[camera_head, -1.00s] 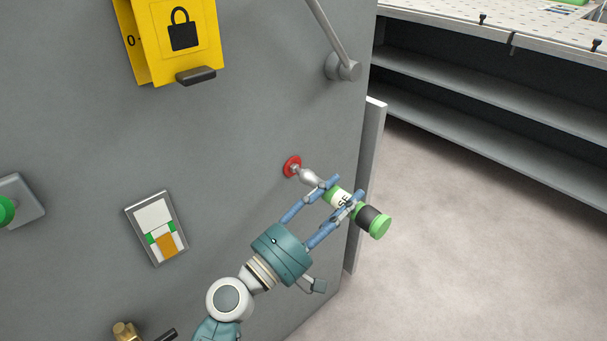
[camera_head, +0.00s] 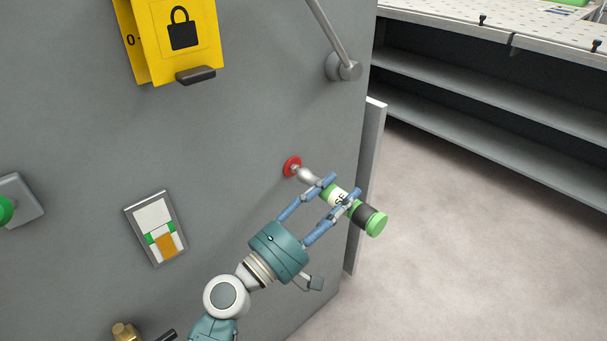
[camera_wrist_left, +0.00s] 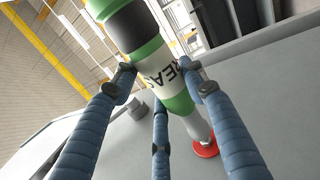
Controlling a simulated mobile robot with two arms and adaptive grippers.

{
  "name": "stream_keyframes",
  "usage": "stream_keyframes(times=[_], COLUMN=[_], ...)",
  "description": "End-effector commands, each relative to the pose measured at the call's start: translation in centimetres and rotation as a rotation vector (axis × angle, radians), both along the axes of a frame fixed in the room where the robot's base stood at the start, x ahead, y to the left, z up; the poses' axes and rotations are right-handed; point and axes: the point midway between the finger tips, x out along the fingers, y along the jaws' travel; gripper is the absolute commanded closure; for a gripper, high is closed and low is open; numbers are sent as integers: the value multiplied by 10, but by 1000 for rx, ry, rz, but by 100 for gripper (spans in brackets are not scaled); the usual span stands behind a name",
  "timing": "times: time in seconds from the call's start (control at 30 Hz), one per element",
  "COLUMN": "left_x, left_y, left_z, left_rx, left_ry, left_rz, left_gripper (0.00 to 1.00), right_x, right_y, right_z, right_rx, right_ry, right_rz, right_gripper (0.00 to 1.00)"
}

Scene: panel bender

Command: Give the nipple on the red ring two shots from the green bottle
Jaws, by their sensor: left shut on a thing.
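The green bottle (camera_head: 370,216) has a white label, a black band and a metal nozzle. My left gripper (camera_head: 339,188) is shut around its middle and holds it out from the grey panel, nozzle toward the wall. The red ring (camera_head: 291,167) is on the panel, and the nozzle tip is at its centre. The nipple is hidden behind the nozzle. In the left wrist view, the blue fingers hold the bottle (camera_wrist_left: 172,60), and its nozzle reaches the red ring (camera_wrist_left: 205,150). I cannot tell if the nozzle presses on the nipple. My right gripper is not in view.
A yellow lock sign (camera_head: 185,40) and a lever handle (camera_head: 343,66) are above on the panel. A grey shelf unit (camera_head: 480,85) stands at right over open floor.

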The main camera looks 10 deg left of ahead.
Motion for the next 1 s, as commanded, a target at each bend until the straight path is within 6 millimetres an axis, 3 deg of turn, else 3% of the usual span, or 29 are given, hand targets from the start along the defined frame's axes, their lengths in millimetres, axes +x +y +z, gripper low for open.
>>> stream_keyframes(times=[0.5,1.0], left_x=[2,-9], left_y=[3,-12], left_z=[2,2], left_rx=[-2,-3], left_ry=[-2,-2], left_rz=[3,1], left_gripper=[89,89], right_x=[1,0], right_y=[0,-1], right_z=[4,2], right_rx=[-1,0], right_ry=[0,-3], right_rz=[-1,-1], right_gripper=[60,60])
